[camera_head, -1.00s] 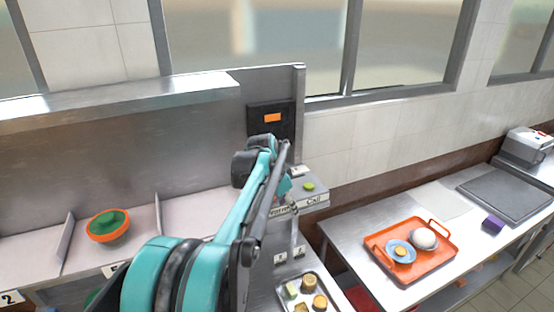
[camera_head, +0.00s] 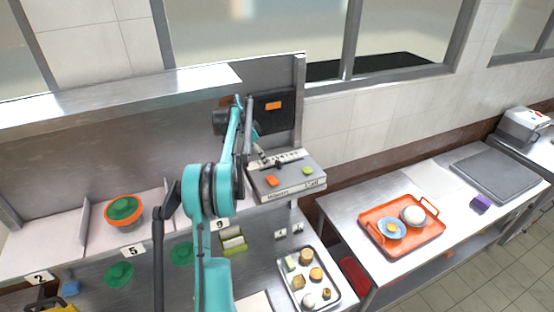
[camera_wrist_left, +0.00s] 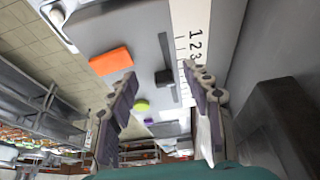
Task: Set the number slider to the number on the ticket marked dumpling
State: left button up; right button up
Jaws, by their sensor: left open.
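The control box (camera_head: 290,188) stands below the back wall, with an orange button (camera_head: 272,181) and a green button (camera_head: 307,171) on top. In the left wrist view, a number scale (camera_wrist_left: 195,45) showing 1, 2 and 3 runs beside a slot with a small dark slider knob (camera_wrist_left: 163,77). Part of the scale is hidden by a finger. My left gripper (camera_head: 261,152) is over the back of the box. Its open fingers show in the wrist view (camera_wrist_left: 163,103), with the knob in the gap ahead of them; contact is not evident. No ticket marked dumpling is readable. My right gripper is not seen.
A dark wall unit with an orange display (camera_head: 274,105) hangs behind the box. A metal tray (camera_head: 337,287) of food pieces lies in front. An orange tray (camera_head: 428,238) sits on the right table.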

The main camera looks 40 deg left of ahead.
aim_at(278, 161)
pick_arm(q)
jog(key=w+d, duration=0.1)
jog(key=w, duration=0.1)
jog(key=w+d, duration=0.1)
jog(key=shift+w+r+p, duration=0.15)
jog(key=shift+w+p, duration=0.2)
jog(key=x, duration=0.5)
jog(key=shift+w+d, duration=0.1)
jog(key=shift+w, duration=0.05)
